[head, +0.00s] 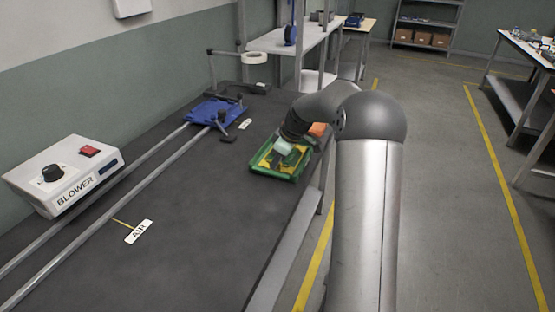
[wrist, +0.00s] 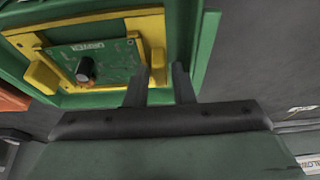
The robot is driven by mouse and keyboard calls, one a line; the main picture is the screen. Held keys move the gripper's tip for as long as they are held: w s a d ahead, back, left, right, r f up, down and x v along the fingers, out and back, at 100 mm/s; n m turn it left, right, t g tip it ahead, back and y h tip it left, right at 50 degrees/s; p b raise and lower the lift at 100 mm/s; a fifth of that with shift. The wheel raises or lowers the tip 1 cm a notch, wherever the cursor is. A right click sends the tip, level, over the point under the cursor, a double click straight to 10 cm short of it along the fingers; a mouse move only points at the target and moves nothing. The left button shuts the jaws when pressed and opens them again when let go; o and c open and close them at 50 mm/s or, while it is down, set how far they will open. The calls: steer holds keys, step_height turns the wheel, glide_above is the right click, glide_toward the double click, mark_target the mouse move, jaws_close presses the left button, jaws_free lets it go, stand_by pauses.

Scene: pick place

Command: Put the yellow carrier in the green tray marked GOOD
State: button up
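The yellow carrier (wrist: 95,28) holds a green circuit board (wrist: 90,62) with a black round part on it. The carrier lies inside the green tray (wrist: 206,45), flat as far as I can tell. In the head view, the tray (head: 268,172) sits on the dark bench with the carrier (head: 291,163) in it, partly covered by my arm. My gripper (wrist: 161,72) is at the carrier's near right end, its two fingers apart on either side of a yellow end tab, with a gap visible at the right finger. No GOOD mark is readable.
An orange tray (head: 318,130) sits just behind the green one, partly hidden by my arm. A blue fixture (head: 214,112) rides on the rails at left. The blower box (head: 65,175) and AIR label (head: 138,231) are nearer. The bench in front of the tray is clear.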

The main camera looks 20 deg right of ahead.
steer(key=shift+o, duration=0.5)
steer(key=shift+r, duration=0.1)
steer(key=shift+r, duration=0.25)
steer(key=v, duration=1.2)
steer(key=s+a+f+m+g+h, duration=0.1)
steer(key=s+a+m+g+h, duration=0.15)
steer(key=s+a, duration=0.9)
steer(key=s+a+f+m, duration=0.2)
steer(key=s, duration=0.5)
steer(key=s+a+f+m, duration=0.2)
steer(key=s+f, duration=0.1)
steer(key=s, duration=0.5)
steer(key=s+a+f+m, duration=0.2)
steer(key=s, duration=0.6)
steer(key=shift+s+a+f+g+h+p, duration=0.15)
steer(key=shift+a+f+g+h+p, duration=0.2)
steer(key=shift+g+p, duration=0.1)
